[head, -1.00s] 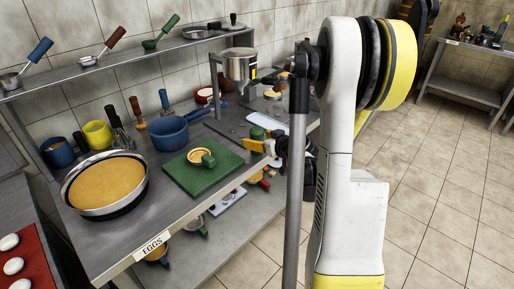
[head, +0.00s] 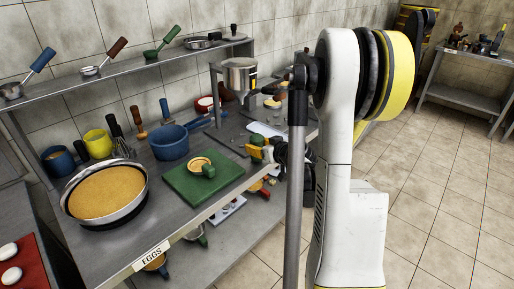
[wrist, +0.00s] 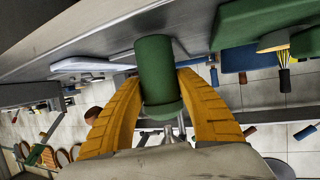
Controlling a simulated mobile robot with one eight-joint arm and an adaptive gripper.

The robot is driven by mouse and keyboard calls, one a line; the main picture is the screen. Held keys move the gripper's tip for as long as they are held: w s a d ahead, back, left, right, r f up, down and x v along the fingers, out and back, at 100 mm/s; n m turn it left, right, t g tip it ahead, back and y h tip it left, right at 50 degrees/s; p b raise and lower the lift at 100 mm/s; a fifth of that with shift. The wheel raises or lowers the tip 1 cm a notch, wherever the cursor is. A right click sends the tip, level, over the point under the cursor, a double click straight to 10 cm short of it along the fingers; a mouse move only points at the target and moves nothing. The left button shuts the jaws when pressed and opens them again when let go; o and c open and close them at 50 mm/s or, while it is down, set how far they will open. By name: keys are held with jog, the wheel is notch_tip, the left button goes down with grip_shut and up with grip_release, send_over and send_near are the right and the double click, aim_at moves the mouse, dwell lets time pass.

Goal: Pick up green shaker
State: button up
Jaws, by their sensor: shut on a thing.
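The green shaker (wrist: 157,70) is a green cylinder with a wider rim at its lower end in the wrist view. My gripper (wrist: 163,82) has its two yellow fingers shut on it, one on each side. In the head view the shaker (head: 257,139) shows as a small green shape by the yellow fingers of my gripper (head: 262,152), near the table's front edge, right of the green board. My arm partly hides this spot. I cannot tell whether the shaker still touches the table.
A green board (head: 181,187) with a small pan and a green-handled item lies left of my gripper. A large pan (head: 106,190), a blue pot (head: 169,139) and a metal machine (head: 240,75) stand on the table (head: 150,225). A lower shelf holds more utensils.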

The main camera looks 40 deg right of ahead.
aim_at(259, 138)
notch_tip(259, 138, up, 3)
jog(key=shift+r+p, duration=0.2)
jog(key=shift+p, duration=0.7)
jog(key=s+d+r+p, duration=0.4)
jog(key=s+d+r, duration=0.2)
jog(key=s+d, duration=0.2)
jog(key=shift+s+r, duration=0.15)
jog(key=shift+r, duration=0.15)
jog(key=shift+d, duration=0.1)
jog(key=o, duration=0.7)
jog(key=c, duration=0.7)
